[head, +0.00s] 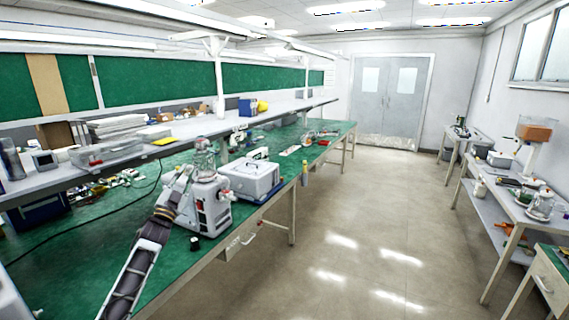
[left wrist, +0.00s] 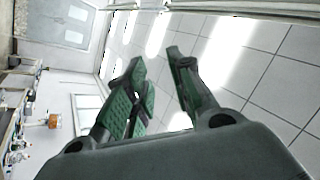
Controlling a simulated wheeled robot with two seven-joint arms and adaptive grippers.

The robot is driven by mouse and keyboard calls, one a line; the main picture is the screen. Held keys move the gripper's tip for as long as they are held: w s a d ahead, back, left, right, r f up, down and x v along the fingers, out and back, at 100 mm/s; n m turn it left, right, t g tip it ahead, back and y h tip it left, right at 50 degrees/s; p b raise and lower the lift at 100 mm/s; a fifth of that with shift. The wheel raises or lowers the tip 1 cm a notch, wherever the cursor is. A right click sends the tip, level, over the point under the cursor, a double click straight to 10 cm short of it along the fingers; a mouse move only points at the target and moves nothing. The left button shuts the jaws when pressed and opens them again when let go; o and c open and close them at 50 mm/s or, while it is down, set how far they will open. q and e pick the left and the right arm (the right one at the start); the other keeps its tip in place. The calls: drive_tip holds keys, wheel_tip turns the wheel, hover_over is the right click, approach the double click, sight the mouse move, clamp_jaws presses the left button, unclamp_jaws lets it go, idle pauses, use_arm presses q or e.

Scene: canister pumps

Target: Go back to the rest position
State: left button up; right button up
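My left gripper (left wrist: 157,64) is open in the left wrist view. The fingers are hard to make out there, and I cannot tell whether the arm touches the pump. My right gripper is not in view.
A grey-white box (head: 250,180) sits beside the pump on the green bench (head: 105,223). A shelf (head: 190,130) runs above the bench. The aisle floor (head: 370,220) is clear up to double doors (head: 390,95). Side tables with another jar (head: 540,207) stand at the right.

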use_arm(q)
drive_tip(key=w+a+f+n+g+y, duration=0.3)
drive_tip(key=a+f+n+g+y, duration=0.25)
drive_tip(key=f+n, duration=0.3)
wheel_tip(320, 180, down, 16)
drive_tip(key=s+d+g, duration=0.1)
drive_tip(key=g, duration=0.1)
drive_tip(key=s+d+f+g, duration=0.15)
drive_tip(key=s+f, duration=0.45)
drive_tip(key=f, duration=0.6)
drive_tip(key=s+d+f+g, duration=0.1)
drive_tip(key=s+f+g, duration=0.1)
drive_tip(key=s+f, duration=0.65)
drive_tip(key=s+d+f+g, duration=0.15)
drive_tip(key=s+f, duration=0.25)
drive_tip(key=f, duration=1.1)
drive_tip(key=s+d+f+g, duration=0.2)
drive_tip(key=s+f+g, duration=0.1)
drive_tip(key=s+f, duration=0.95)
drive_tip(key=s+d+f+g, duration=0.2)
drive_tip(key=s+f, duration=0.3)
drive_tip(key=s, duration=1)
drive_tip(key=s+d+f+g, duration=0.2)
drive_tip(key=s+f, duration=0.4)
drive_tip(key=s, duration=0.9)
drive_tip(key=s+d+f+g, duration=0.2)
drive_tip(key=s+f, duration=0.4)
drive_tip(key=s, duration=0.9)
drive_tip(key=shift+g+h, duration=0.45)
drive_tip(key=shift+g, duration=0.2)
